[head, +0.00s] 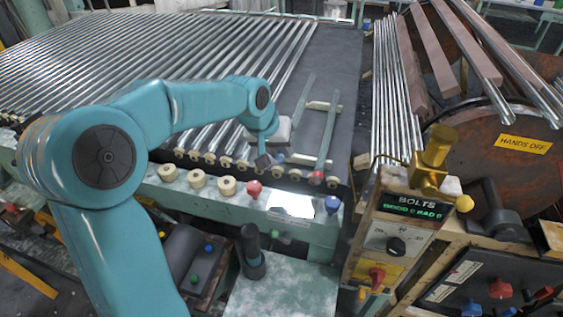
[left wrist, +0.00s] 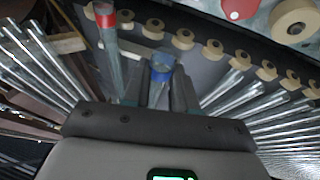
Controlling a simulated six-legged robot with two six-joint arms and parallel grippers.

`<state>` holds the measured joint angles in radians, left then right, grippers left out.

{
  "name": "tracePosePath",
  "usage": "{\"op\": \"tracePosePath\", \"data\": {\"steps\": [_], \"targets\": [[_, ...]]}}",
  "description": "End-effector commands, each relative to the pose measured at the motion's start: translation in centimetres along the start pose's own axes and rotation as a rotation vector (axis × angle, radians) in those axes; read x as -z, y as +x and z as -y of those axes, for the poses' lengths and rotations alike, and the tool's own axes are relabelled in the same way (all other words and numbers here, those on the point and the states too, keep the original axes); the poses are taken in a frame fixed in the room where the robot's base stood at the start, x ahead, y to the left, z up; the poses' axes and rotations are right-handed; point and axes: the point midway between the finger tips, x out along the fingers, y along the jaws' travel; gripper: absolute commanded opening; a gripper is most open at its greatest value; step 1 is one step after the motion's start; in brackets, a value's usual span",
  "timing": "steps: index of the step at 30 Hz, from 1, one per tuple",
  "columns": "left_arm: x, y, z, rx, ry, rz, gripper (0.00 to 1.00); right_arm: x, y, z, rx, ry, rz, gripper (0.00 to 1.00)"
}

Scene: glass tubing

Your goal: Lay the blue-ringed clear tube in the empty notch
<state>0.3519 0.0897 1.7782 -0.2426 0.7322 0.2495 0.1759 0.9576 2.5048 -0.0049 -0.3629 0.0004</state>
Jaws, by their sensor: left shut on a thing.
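The blue-ringed clear tube (left wrist: 161,66) is between the two fingers of my left gripper (left wrist: 162,86), which is shut on it. Its blue ring points towards the row of wooden pegs (left wrist: 183,39). In the head view my left gripper (head: 268,158) is over the dark bed near its front edge, with the blue ring (head: 279,158) just right of its fingertips. I cannot tell whether the tube touches the bed. A bare stretch of peg row lies between the red-ringed tube (left wrist: 106,25) and the clear tubes; the exact empty notch is hard to make out. My right gripper is out of view.
Many clear tubes (head: 150,70) lie side by side on the rack to the left. The red-ringed tube (head: 328,130) lies close on the right. A console with knobs (head: 397,245) and a brass fitting (head: 432,160) stand further right. The dark bed (head: 335,60) is bare behind.

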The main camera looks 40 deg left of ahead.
Motion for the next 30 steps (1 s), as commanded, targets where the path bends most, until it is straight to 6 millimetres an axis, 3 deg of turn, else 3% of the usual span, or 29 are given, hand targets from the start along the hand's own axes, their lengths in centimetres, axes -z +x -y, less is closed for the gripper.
{"op": "tracePosePath", "data": {"steps": [9,21,22,24,30], "targets": [[-1.5,4.0,0.7,0.0,0.0,0.001,0.0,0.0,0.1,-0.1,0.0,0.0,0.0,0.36],[-1.7,4.7,0.7,-0.001,0.0,-0.001,0.0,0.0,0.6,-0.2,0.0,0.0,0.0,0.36],[-1.6,4.5,0.7,-0.001,0.0,-0.001,0.33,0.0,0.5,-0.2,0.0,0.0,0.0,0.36],[-1.6,4.5,0.7,-0.001,0.0,0.0,0.52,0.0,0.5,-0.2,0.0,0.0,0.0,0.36],[-1.6,4.5,0.7,-0.001,0.0,0.0,0.52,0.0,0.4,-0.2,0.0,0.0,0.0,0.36]]}}
